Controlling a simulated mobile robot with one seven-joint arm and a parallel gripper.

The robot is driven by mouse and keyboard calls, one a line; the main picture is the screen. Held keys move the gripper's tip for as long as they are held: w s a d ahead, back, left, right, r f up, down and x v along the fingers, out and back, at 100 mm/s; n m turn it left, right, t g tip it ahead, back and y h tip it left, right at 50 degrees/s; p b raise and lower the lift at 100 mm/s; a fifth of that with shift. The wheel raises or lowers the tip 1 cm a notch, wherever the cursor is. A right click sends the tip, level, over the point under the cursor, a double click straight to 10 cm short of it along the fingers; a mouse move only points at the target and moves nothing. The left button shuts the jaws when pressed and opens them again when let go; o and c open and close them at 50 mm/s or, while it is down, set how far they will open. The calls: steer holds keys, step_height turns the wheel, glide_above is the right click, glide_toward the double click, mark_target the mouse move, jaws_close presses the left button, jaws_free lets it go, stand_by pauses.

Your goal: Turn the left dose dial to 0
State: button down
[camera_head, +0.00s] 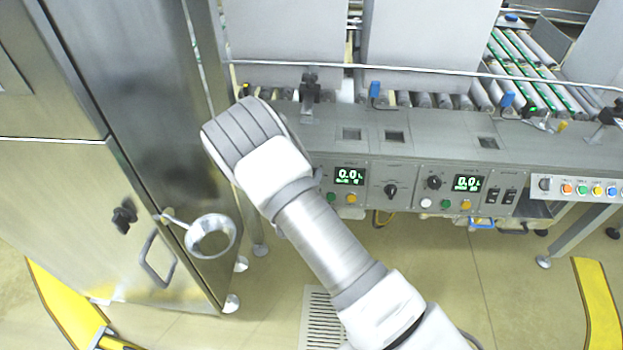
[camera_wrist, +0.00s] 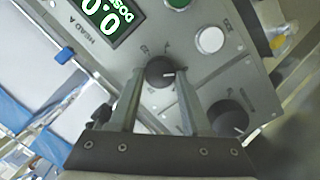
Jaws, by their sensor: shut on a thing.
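The left dose dial (camera_wrist: 160,71) is a round black knob on the grey panel in the wrist view. It sits between the two fingertips of my gripper (camera_wrist: 161,76), which are closed on its sides. The digital display (camera_wrist: 108,14) beside it, labelled HEAD A, reads 0.0. There my arm hides the dial and my gripper.
A second black knob (camera_wrist: 230,118) lies close to my right finger. A white button (camera_wrist: 210,40) and a green one (camera_wrist: 178,3) are on the panel. The right dial (camera_head: 434,182) and right display (camera_head: 467,183) are farther right. A steel cabinet (camera_head: 130,110) stands left of my arm.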

steer(key=shift+c, duration=1.8)
jaws_free()
steer(key=p+v, duration=0.4)
steer(key=v, duration=1.3)
steer(key=shift+s, duration=0.2)
steer(key=shift+r, duration=0.1)
